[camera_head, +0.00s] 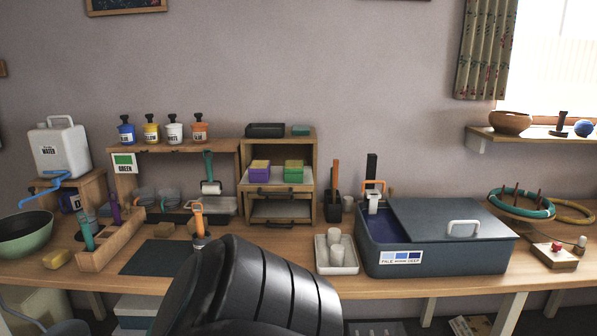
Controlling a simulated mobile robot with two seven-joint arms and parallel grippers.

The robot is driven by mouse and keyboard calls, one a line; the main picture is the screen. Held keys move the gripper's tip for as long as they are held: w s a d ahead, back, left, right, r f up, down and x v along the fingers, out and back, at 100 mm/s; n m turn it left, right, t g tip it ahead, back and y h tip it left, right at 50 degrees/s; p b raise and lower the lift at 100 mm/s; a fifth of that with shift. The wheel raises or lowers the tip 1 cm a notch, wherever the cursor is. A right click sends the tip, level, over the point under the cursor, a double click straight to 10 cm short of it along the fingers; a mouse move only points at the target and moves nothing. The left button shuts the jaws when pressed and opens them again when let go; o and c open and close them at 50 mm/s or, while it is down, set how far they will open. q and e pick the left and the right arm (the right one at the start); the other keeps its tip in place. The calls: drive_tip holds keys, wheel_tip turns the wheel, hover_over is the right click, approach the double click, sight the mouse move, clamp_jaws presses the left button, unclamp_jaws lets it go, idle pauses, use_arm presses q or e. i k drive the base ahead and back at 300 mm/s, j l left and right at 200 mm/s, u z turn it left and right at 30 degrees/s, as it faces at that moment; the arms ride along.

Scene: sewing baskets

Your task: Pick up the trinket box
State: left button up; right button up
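Nothing in the head view is plainly marked as a trinket box. Small box-like things include a purple box with a yellow top (259,171) and a green box with a yellow top (293,171), side by side in the wooden shelf unit (312,190). I cannot tell which, if any, is the trinket box. A large black link of my own arm rises at the bottom middle and hides part of the table. Neither gripper shows.
A blue-grey tub (440,258) with a partly covering lid stands right of middle. A white tray (337,258) with white cylinders is beside it. A wooden rack (110,245), a green bowl (25,240) and a white water container (60,150) stand left. A dark mat (158,257) lies clear.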

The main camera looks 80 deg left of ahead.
sight(259, 170)
drive_tip(key=u, duration=2.6)
